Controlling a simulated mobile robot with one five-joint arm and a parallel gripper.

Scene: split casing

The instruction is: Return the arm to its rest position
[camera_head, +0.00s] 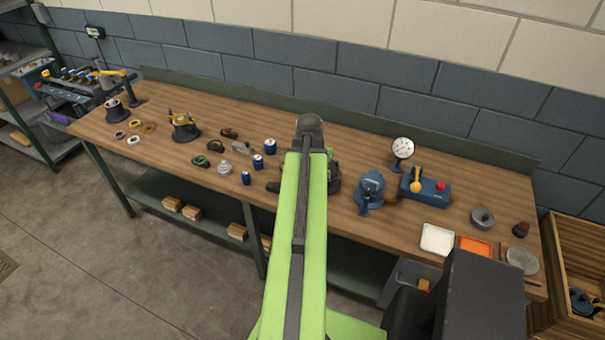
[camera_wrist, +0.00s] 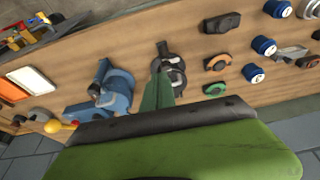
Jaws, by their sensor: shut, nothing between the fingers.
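My green arm (camera_head: 305,230) reaches out over the long wooden workbench (camera_head: 225,105) in the head view, its dark rounded joint (camera_head: 310,128) near the back. The arm hides my gripper there. In the wrist view my gripper (camera_wrist: 160,78) shows as narrow green fingers, shut with nothing between them. They point toward a dark grey casing part (camera_wrist: 174,70) on the bench; I cannot tell how far above it they are. In the head view that part is mostly hidden behind my arm.
A blue pump-like housing (camera_head: 370,188) stands right of my arm, near a dial gauge (camera_head: 403,148) and a blue box (camera_head: 425,190). White (camera_head: 437,239) and orange (camera_head: 475,246) trays lie farther right. Several small blue-and-white cans and rings lie left. A block wall (camera_head: 345,78) runs behind.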

